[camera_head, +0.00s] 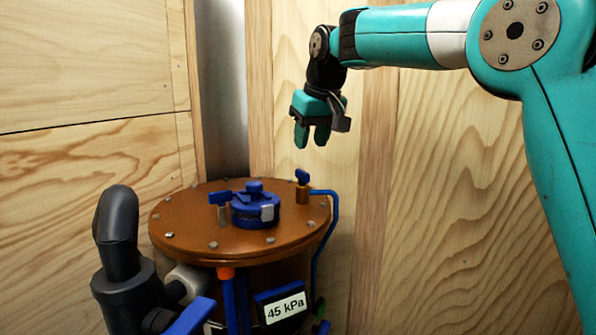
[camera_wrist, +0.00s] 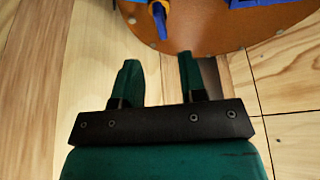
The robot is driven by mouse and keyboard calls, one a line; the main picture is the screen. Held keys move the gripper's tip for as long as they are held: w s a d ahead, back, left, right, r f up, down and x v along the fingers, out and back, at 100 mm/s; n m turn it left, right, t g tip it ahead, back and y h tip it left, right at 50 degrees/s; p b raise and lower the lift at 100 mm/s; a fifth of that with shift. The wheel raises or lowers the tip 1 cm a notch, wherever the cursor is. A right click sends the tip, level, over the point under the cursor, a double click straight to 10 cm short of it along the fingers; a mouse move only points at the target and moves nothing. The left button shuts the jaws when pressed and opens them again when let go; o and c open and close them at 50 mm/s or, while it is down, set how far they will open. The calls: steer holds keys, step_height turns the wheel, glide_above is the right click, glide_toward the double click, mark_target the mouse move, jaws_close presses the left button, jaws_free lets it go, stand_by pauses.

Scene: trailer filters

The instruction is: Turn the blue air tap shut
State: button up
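The blue air tap (camera_head: 302,176) is a small blue handle on a brass fitting at the right rim of the round brown lid (camera_head: 180,228). A thin blue pipe runs from the fitting down the vessel's side. My gripper (camera_head: 311,138) hangs above the tap, fingers pointing down, apart from it. In the wrist view the tap (camera_wrist: 160,22) shows at the top edge, beyond and roughly between the fingertips. My gripper (camera_wrist: 157,62) is open there, with nothing between its two green fingers.
A blue clamp-like cap (camera_head: 255,205) sits mid-lid, with a blue lever left of it. Bolts ring the lid. A dark grey elbow pipe (camera_head: 118,235) stands at left. A "45 kPa" display (camera_head: 285,308) is on the front. Wooden walls stand close behind; air above the lid is clear.

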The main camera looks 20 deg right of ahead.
mark_target(302, 171)
steer(key=x, duration=0.8)
steer(key=shift+c, duration=0.4)
